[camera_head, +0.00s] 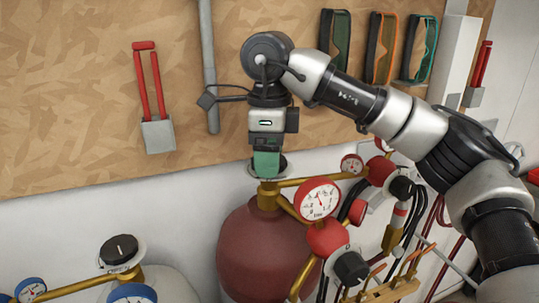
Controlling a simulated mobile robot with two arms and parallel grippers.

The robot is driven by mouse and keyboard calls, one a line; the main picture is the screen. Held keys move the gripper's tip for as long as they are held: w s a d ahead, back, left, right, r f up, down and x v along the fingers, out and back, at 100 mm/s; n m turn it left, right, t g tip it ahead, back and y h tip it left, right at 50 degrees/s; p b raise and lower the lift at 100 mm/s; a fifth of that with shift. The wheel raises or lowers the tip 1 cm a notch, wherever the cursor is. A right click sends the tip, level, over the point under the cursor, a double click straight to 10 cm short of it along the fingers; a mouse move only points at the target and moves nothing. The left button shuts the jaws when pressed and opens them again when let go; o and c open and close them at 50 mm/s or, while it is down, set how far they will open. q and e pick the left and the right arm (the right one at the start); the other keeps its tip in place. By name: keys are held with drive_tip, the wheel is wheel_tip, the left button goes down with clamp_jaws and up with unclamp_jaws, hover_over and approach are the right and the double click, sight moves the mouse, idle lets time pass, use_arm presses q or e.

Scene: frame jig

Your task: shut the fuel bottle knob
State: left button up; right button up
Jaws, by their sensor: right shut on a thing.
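The dark red fuel bottle (262,255) stands below the middle of the head view, with brass fittings on top. Its black knob (283,163) sits at the top of the bottle, with a pale ring around it. My right gripper (266,164) reaches down from above and is shut on the knob. The green part of the gripper covers most of the knob, so its marking is hidden. My left gripper is not in view.
A pressure gauge (318,198) and red regulator (327,238) stand right beside the gripper. A pale bottle with another black knob (119,249) is at lower left. Hoses and a brass torch rack (384,291) crowd the right.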

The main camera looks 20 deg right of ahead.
drive_tip(key=o, duration=0.9)
drive_tip(key=shift+o, duration=0.2)
drive_tip(key=shift+r, duration=0.1)
wheel_tip(320, 180, up, 11)
drive_tip(key=p, duration=0.1)
